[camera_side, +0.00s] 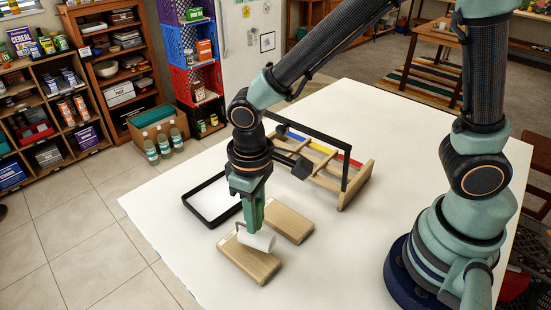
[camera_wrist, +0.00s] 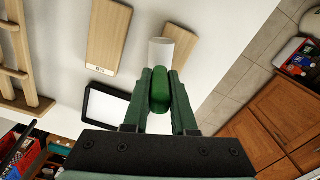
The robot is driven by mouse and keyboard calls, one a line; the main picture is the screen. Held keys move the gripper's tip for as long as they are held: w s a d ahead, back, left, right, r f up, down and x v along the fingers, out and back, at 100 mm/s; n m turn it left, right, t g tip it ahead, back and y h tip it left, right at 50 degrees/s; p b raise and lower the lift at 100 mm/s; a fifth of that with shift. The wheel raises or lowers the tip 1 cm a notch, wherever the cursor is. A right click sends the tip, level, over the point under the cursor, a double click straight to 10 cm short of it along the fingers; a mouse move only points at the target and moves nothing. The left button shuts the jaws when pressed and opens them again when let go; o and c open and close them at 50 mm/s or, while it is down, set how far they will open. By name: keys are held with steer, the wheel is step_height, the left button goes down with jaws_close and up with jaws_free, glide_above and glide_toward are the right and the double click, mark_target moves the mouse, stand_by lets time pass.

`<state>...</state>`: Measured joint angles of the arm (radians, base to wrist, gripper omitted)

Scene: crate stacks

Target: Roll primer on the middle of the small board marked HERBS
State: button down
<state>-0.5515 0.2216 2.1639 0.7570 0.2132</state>
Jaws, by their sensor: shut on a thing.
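My gripper (camera_side: 250,205) is shut on the green handle (camera_wrist: 160,92) of a paint roller and points down. The white roller sleeve (camera_side: 257,238) is at one end of the nearer small wooden board (camera_side: 252,265); I cannot tell whether it touches. In the wrist view the sleeve (camera_wrist: 161,52) covers part of this board (camera_wrist: 183,37). A second small wooden board (camera_side: 290,222) lies beside it. Any label on the nearer board is not readable.
A black-rimmed tray (camera_side: 188,203) with a white inside lies behind the boards; it also shows in the wrist view (camera_wrist: 86,103). A wooden rack (camera_side: 345,195) with a black bar stands to the right. The front of the white table (camera_side: 330,270) is clear.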

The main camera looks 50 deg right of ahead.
mark_target(258, 203)
steer(key=a, duration=0.4)
steer(key=d, duration=0.2)
steer(key=s+d, duration=0.1)
steer(key=d, duration=0.1)
steer(key=shift+s, duration=0.1)
steer(key=shift+r, duration=3.3)
